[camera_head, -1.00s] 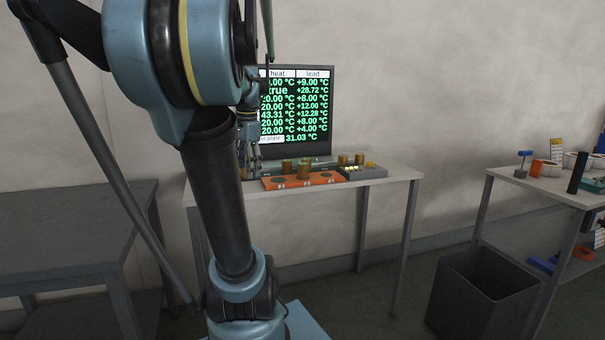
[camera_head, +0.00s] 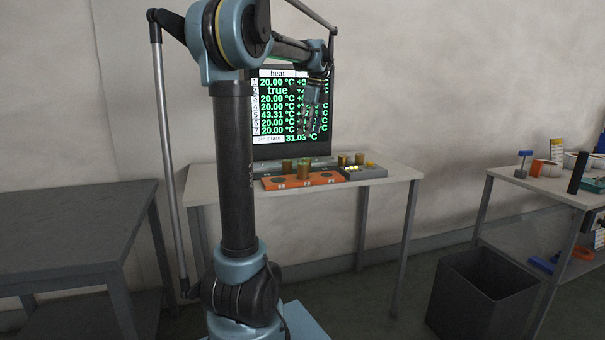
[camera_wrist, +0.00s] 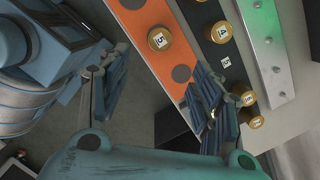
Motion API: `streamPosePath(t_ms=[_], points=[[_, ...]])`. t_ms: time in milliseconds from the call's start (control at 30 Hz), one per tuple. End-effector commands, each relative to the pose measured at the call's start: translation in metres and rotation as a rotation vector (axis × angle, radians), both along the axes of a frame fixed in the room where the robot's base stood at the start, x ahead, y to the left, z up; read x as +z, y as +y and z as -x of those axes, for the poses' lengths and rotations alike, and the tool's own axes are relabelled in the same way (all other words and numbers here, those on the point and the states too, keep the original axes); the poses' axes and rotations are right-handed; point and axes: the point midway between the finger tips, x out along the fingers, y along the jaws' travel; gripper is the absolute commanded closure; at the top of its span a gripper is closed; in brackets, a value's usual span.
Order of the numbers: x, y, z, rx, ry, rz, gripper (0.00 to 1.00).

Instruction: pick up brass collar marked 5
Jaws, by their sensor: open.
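In the wrist view the brass collar marked 5 (camera_wrist: 160,38) stands on the orange strip (camera_wrist: 128,18), its labelled top facing the camera. My gripper (camera_wrist: 155,92) is open and empty, its two fingers wide apart. The collar lies beyond the fingertips, apart from them. In the head view my gripper (camera_head: 311,130) hangs above the bench in front of the screen. Brass collars stand below it, one at the front on the orange board (camera_head: 270,184); their numbers are too small to read there.
A collar marked 4 (camera_wrist: 221,32) stands on the dark strip beside the orange one. More collars (camera_wrist: 249,98) stand near the right finger.

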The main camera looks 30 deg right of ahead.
Motion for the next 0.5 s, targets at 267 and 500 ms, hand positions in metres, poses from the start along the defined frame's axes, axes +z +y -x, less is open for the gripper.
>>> streamPosePath(t_ms=[267,500], points=[[-0.050,0.005,-0.007,0.004,-0.001,0.001,0.41],[-0.088,0.008,-0.012,0.005,-0.001,0.001,0.41]])
